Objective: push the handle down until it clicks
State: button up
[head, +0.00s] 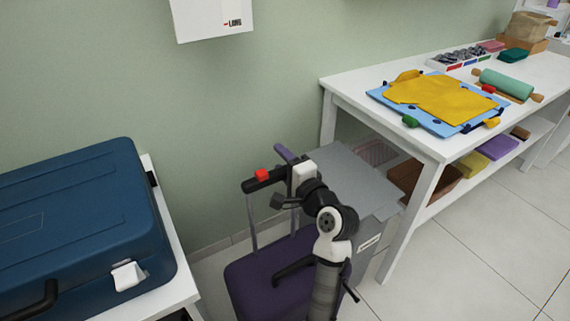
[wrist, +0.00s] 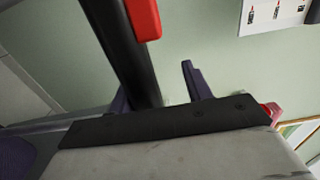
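A purple suitcase (head: 255,278) stands on the floor in the head view, partly hidden by my arm. Its pull handle is raised on thin metal rods (head: 253,222), with a black grip (head: 250,186) and a red button (head: 262,175) on top. My gripper (head: 289,162) is at the right end of the grip. In the wrist view the black grip (wrist: 122,55) and red button (wrist: 144,17) reach in between the two dark purple fingers of my gripper (wrist: 155,80). The bar is close to the left finger, with a gap to the right finger.
A blue case (head: 75,225) lies on a white table at the left. A white workbench (head: 335,85) with a yellow cloth on a blue board (head: 435,100) stands at the right. A grey box-like surface (head: 355,175) is behind my arm. Tiled floor is clear at lower right.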

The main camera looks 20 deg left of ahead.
jog(key=v, duration=1.6)
jog(key=shift+p, duration=0.4)
dwell(0.5)
jog(key=shift+o, duration=0.2)
